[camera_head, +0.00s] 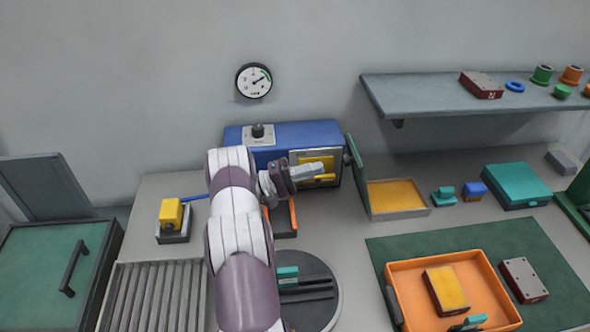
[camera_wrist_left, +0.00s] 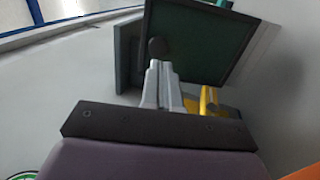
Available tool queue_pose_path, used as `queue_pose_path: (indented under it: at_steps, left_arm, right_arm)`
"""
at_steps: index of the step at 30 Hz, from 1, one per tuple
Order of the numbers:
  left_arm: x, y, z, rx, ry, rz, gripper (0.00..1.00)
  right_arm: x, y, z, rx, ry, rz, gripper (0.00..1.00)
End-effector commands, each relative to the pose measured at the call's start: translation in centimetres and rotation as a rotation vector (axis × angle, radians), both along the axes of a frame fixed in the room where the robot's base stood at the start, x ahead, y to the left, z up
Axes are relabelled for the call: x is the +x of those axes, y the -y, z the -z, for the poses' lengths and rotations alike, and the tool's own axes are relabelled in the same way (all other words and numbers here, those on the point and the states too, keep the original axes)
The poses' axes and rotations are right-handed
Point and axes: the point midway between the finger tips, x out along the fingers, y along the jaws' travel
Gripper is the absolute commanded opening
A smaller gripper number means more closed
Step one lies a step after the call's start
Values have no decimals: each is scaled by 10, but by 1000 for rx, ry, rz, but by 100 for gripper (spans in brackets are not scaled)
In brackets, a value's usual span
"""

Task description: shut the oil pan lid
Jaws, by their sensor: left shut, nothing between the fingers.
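The oil pan (camera_head: 427,210) is a shallow grey pan with yellow-orange content, right of the blue machine. Its dark green lid (camera_head: 358,172) stands upright at the pan's left edge, so the pan is open. A dark round knob (camera_head: 347,158) is on the lid's left face. In the left wrist view the lid (camera_wrist_left: 205,40) and its knob (camera_wrist_left: 158,48) are just beyond the fingertips. My left gripper (camera_head: 318,169) is shut and empty, left of the lid, in front of the machine. Its fingers (camera_wrist_left: 161,75) line up with the knob; whether they touch it I cannot tell. My right gripper is out of view.
A grey shelf (camera_head: 440,100) overhangs the back right.

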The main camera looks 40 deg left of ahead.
Motion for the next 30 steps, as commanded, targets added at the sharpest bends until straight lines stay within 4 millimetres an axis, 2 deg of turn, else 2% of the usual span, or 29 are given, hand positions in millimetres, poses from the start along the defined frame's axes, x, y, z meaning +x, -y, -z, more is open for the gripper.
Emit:
queue_pose_path:
  at_steps: [3,9,23,30]
  left_arm:
    - [17,14,-10,0,0,2,0]
    - [35,28,-14,1,-1,1,0]
    - [39,31,-13,2,-1,-1,0]
    - [44,36,-23,34,-39,0,0]
  right_arm:
    - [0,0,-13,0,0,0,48]
    - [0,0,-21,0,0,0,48]
    - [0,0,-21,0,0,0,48]
    - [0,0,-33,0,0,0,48]
